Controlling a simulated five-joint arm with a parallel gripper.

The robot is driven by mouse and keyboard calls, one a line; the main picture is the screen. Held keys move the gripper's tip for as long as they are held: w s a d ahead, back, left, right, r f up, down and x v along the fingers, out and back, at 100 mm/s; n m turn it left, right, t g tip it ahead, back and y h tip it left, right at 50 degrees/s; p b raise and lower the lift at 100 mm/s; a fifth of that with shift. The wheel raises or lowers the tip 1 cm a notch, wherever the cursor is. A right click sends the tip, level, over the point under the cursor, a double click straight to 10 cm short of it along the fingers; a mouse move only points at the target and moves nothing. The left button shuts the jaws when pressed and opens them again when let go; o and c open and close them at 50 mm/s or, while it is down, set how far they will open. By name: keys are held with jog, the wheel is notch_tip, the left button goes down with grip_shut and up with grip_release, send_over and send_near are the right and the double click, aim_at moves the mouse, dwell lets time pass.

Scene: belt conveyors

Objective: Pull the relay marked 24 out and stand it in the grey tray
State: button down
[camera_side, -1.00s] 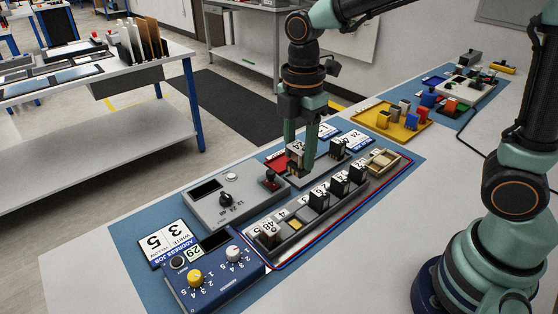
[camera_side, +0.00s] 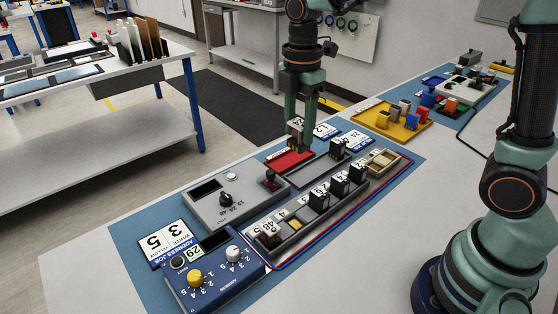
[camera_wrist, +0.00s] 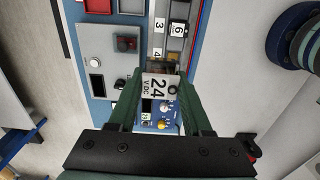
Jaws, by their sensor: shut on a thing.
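My gripper (camera_side: 300,141) is shut on a relay whose white label reads 24 VDC, and the label is plain in the wrist view (camera_wrist: 158,88). In the side view the relay (camera_side: 298,144) is held upright between the fingers, in line with the back of the red tray; the gap below it is hard to judge. The relay rail (camera_side: 294,224) in front holds several dark relays.
The red tray (camera_side: 287,161) lies left of the grey tray. A grey test box (camera_side: 213,208) with a knob and a small red-topped lever stands left of them. A blue box with dials (camera_side: 213,280) is at the front. A yellow tray (camera_side: 408,122) of coloured blocks lies behind right.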

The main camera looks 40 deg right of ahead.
jog(key=w+d+f, duration=0.4)
jog(key=d+f, duration=0.1)
jog(key=d, duration=0.3)
jog(key=w+d+f, duration=0.4)
jog(key=d+f, duration=0.1)
jog(key=d, duration=0.4)
jog(key=shift+s+f, duration=0.2)
jog(key=shift+f, duration=3.6)
jog(key=shift+f, duration=0.4)
jog(key=shift+c, duration=1.3)
grip_release()
jog(key=shift+o, duration=0.3)
jog(key=shift+o, duration=1)
